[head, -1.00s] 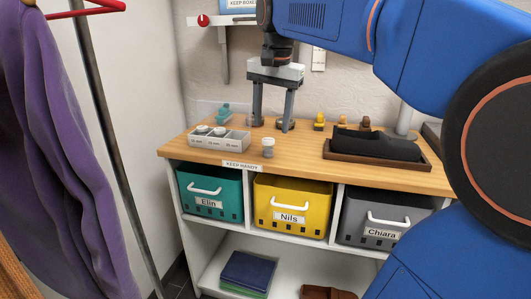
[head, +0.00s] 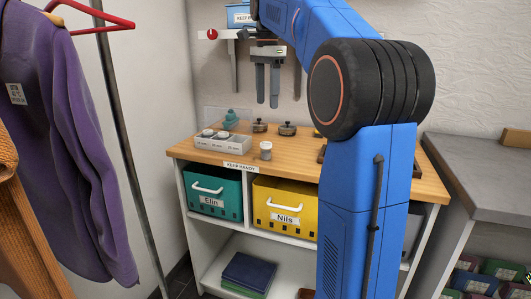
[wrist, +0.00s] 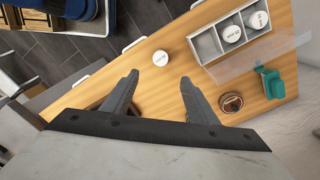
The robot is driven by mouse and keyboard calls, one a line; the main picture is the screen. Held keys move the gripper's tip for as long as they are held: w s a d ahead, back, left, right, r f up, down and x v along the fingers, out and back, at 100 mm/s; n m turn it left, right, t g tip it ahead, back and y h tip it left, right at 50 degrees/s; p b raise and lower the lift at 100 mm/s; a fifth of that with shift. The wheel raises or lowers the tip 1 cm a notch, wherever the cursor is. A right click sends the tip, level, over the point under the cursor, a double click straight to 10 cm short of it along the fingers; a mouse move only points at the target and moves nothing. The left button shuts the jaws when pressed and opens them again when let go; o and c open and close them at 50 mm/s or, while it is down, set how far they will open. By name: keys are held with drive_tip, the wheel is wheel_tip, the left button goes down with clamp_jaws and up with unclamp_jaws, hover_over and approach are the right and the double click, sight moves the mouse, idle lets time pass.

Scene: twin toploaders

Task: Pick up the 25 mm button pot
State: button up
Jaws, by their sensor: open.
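A small pot (head: 266,150) with a white lid stands upright and loose on the wooden top, right of a grey tray (head: 237,146). Its printed lid (wrist: 160,57) also shows in the wrist view, but the print is too small to read surely. Two similar white-lidded pots (head: 208,133) sit in the tray; its right compartment looks empty. My gripper (head: 267,100) is open and empty, above the wooden top. In the wrist view the loose pot appears just beyond and between my fingertips (wrist: 160,80), apart from them.
A clear panel (wrist: 262,58) stands beside the tray. Teal (head: 214,190) and yellow (head: 285,203) bins sit below. My arm hides the right side of the top.

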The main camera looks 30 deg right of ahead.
sight(266, 143)
wheel_tip(266, 143, down, 14)
drive_tip(key=shift+w+a+f, duration=0.1)
drive_tip(key=shift+a, duration=0.05)
drive_tip(key=c, duration=1.1)
